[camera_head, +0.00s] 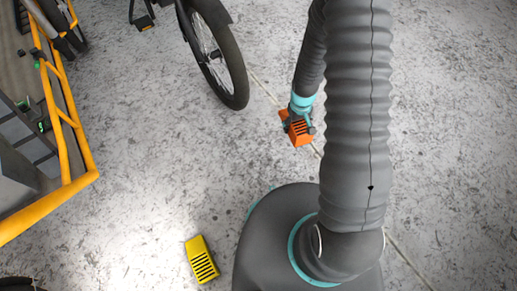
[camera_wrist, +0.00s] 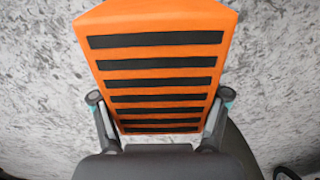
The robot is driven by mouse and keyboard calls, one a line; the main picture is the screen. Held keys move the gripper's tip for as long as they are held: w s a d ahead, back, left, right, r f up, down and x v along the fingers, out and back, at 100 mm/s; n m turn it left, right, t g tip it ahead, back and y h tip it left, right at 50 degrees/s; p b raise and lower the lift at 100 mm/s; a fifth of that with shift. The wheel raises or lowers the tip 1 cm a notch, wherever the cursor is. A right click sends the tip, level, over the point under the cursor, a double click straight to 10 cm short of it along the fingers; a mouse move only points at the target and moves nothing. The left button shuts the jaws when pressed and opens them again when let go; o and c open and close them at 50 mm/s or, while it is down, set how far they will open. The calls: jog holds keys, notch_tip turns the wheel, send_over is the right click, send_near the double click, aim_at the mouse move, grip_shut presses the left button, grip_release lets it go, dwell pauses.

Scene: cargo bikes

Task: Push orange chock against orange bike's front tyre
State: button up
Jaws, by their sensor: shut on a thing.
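The orange chock (camera_head: 301,136) with dark slots is low at the floor, right of the black tyre (camera_head: 238,85) in the head view, with a clear gap between them. My gripper (camera_head: 298,121) is shut on the chock, one finger at each side. In the wrist view the chock (camera_wrist: 158,52) fills the middle, its slotted face showing between my fingertips (camera_wrist: 160,98). Whether the chock touches the floor is hard to tell. The tyre's bike is mostly cut off at the top, so its frame colour is not clear.
A yellow chock (camera_head: 201,260) lies on the floor at the lower left, near my base. A yellow-orange tubular frame (camera_head: 68,120) of a cargo bike stands at the left edge. The grey floor (camera_head: 165,150) between tyre and yellow chock is clear.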

jog(key=s+a+f+n+b, duration=0.1)
jog(key=s+a+f+n, duration=0.1)
jog(key=s+f, duration=0.35)
jog(key=p, duration=0.2)
send_over(262, 149)
jog(key=shift+n, duration=0.4)
notch_tip(262, 149, down, 9)
jog(key=shift+s+f, duration=0.1)
jog(key=shift+f, duration=2.05)
jog(key=o, duration=1.7)
jog(key=shift+b, duration=0.3)
jog(key=shift+r, duration=0.1)
notch_tip(262, 149, up, 12)
jog(key=shift+d+p, duration=0.1)
jog(key=shift+p, duration=0.45)
